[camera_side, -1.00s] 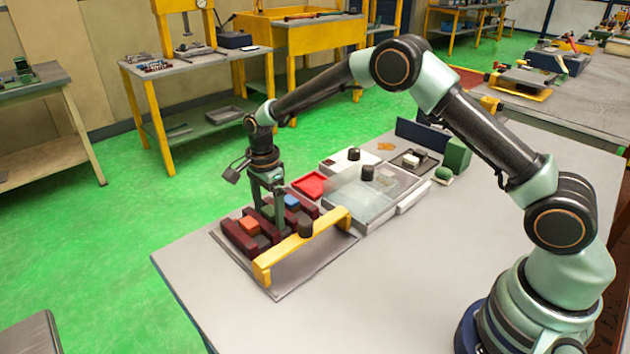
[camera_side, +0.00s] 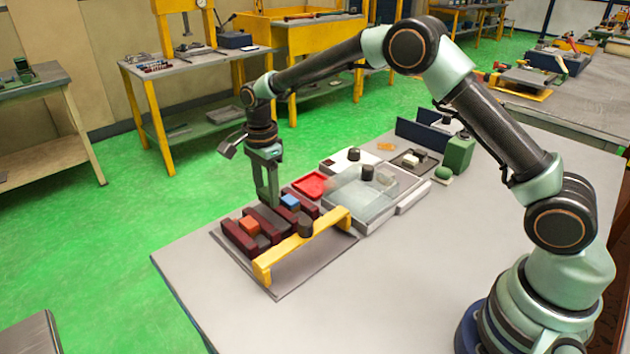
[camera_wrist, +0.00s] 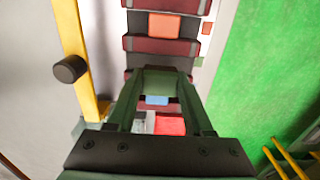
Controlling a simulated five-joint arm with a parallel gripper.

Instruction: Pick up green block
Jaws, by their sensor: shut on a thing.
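The green block (camera_wrist: 160,83) shows in the wrist view between the two fingers of my gripper (camera_wrist: 158,74). The fingers are shut on it. In the side view my gripper (camera_side: 268,200) hangs upright just above the dark red slotted holder (camera_side: 238,238). The block is hard to tell from the fingers there. An orange block (camera_side: 250,226) sits in the near part of the holder. A blue block (camera_side: 290,201) sits in the far part, to the right of my gripper.
A yellow bar (camera_side: 318,238) with a black knob (camera_side: 305,230) stands along the holder's right side. A red tray (camera_side: 310,185) and a clear-topped box (camera_side: 360,200) lie beyond it. The grey table (camera_side: 400,275) is clear in front.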

